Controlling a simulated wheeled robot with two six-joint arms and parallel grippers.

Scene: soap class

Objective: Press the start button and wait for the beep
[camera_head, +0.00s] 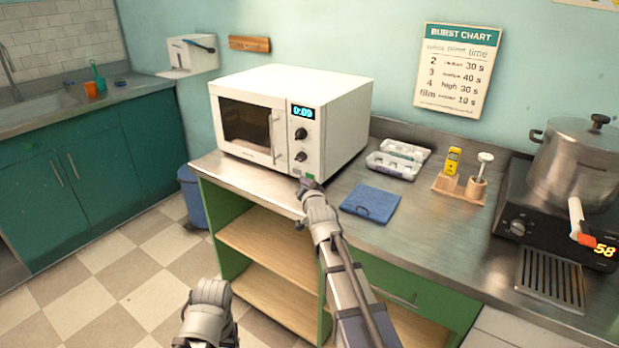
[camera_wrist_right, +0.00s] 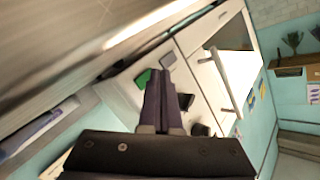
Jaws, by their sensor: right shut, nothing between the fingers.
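A white microwave (camera_head: 343,112) stands on the steel counter, its door shut and its blue display (camera_head: 302,112) reading 0:09. Its green button (camera_head: 309,177) is low on the front panel, below two dark knobs. The green button also shows in the right wrist view (camera_wrist_right: 143,78), beside a grey button (camera_wrist_right: 168,61). My right gripper (camera_head: 304,184) is shut and empty, its fingertips right at the panel's lower edge by the green button. In the wrist view the fingertips (camera_wrist_right: 155,76) overlap the green button's edge; I cannot tell whether they touch it. My left gripper's fingers are not visible.
A blue cloth (camera_head: 370,203) and clear trays (camera_head: 397,160) lie right of the microwave. A wooden holder (camera_head: 459,188) stands farther right. A steel pot (camera_head: 578,165) sits on a black hotplate (camera_head: 519,207) reading 58. Open shelves (camera_head: 268,244) are below the counter.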

